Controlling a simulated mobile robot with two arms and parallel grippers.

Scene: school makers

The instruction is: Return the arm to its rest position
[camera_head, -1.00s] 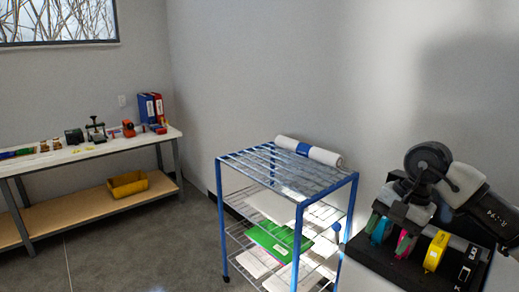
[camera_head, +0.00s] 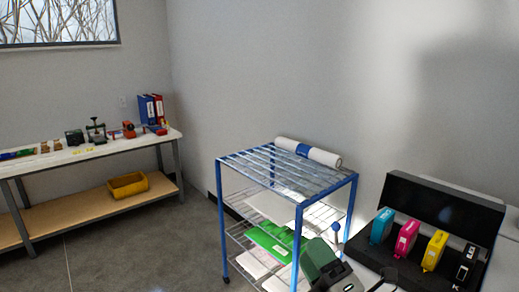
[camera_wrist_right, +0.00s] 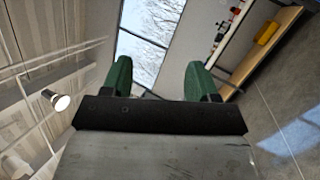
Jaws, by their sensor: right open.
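My right gripper (camera_head: 320,262) shows at the bottom of the head view, in front of the blue cart and left of the black printer. Its green fingers overlap in that view. In the right wrist view the two green fingers (camera_wrist_right: 160,80) stand wide apart with nothing between them, so it is open and empty. Most of the right arm is out of the head view. My left gripper is in neither current view.
The open black printer (camera_head: 445,212) holds cyan (camera_head: 381,226), magenta (camera_head: 406,237) and yellow (camera_head: 434,250) cartridges. The blue wire cart (camera_head: 288,173) carries a white roll (camera_head: 308,152). A workbench (camera_head: 80,152) stands at left, with clear floor (camera_head: 150,245) before it.

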